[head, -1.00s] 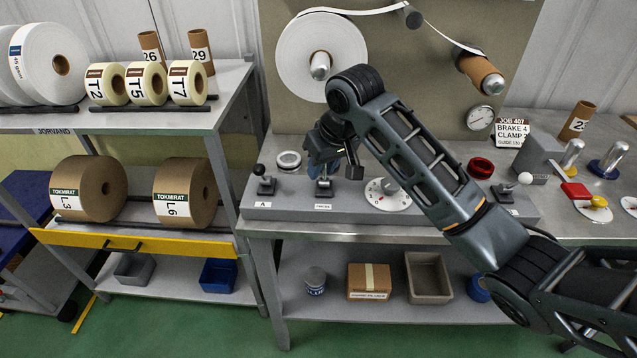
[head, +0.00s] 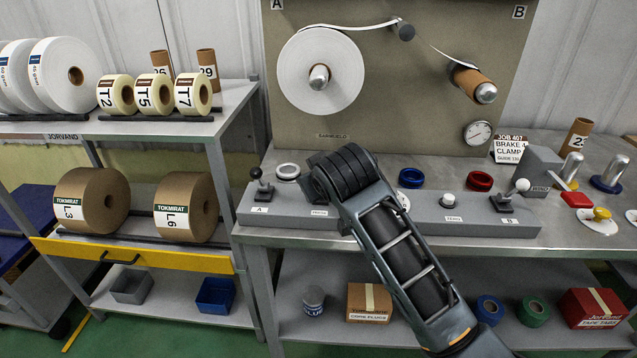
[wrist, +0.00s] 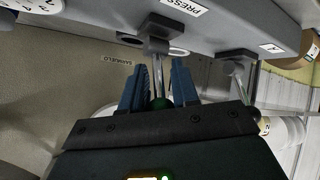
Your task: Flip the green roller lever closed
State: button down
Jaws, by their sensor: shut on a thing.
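In the wrist view the green knob (wrist: 160,103) of the roller lever sits between the two blue fingers of my gripper (wrist: 160,68), which is shut on it. The lever's metal stem (wrist: 162,76) runs from the knob to a grey bracket (wrist: 160,38) on the console, beside the PRESS label (wrist: 184,7). The lever's exact angle cannot be told.
A black-knobbed lever (head: 256,174) stands left of my arm and a white-knobbed lever (head: 521,186) at the console's right. My arm partly hides the dial (head: 404,200).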

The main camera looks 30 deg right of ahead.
jog(key=shift+f, duration=0.2)
jog(key=c, duration=1)
grip_release()
jog(key=shift+r, duration=0.1)
jog(key=shift+s, duration=0.1)
jog(key=shift+v, duration=3.85)
